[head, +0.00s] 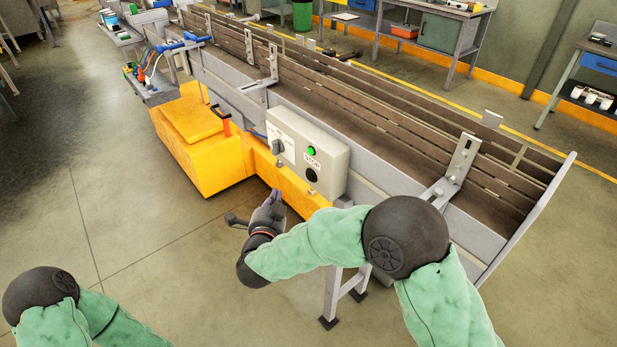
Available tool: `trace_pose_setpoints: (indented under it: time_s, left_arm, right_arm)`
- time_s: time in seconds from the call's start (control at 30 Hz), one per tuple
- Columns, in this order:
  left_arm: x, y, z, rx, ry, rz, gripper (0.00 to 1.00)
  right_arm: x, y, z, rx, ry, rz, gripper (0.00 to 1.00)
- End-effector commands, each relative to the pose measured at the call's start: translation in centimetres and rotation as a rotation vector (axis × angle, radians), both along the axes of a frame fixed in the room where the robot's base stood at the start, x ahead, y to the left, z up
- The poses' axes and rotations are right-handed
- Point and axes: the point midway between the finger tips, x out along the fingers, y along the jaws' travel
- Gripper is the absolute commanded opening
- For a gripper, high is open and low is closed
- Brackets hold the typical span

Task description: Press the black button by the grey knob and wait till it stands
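A light grey control box (330,154) is fixed to the side of the conveyor. The black button (311,175) is on its front, below the STOP label and a lit green lamp (311,151). The grey knob (278,146) is on a pale plate to the left of the button. My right gripper (276,197) is in front of the yellow housing, below and left of the black button and apart from it. Its small fingertips do not show clearly whether they are open or shut. My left arm shows at the lower left, but its gripper is out of view.
The conveyor (372,115) with brown slats runs from the upper left to the lower right. A yellow housing (205,150) with an orange-red handle (222,122) stands left of the box. A metal leg (333,296) stands below my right arm. Open floor (140,225) lies at the left.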

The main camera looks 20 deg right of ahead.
Motion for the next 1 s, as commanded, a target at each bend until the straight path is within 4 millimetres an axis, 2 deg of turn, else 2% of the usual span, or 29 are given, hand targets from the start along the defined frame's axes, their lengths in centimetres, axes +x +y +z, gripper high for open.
trace_pose_setpoints:
  time_s: [0.4,0.6,1.0]
  left_arm:
    - [0.0,0.0,-0.4,0.0,0.0,0.0,0.4]
    - [0.0,0.0,-0.9,0.0,0.0,0.0,0.4]
    - [0.0,0.0,-1.1,0.0,0.0,0.0,0.4]
  right_arm:
    - [1.7,-4.9,-0.1,0.0,0.001,-0.004,0.0]
    - [2.4,-6.7,-0.1,0.001,0.0,-0.003,0.0]
    - [2.7,-7.6,0.0,-0.001,0.0,0.0,0.0]
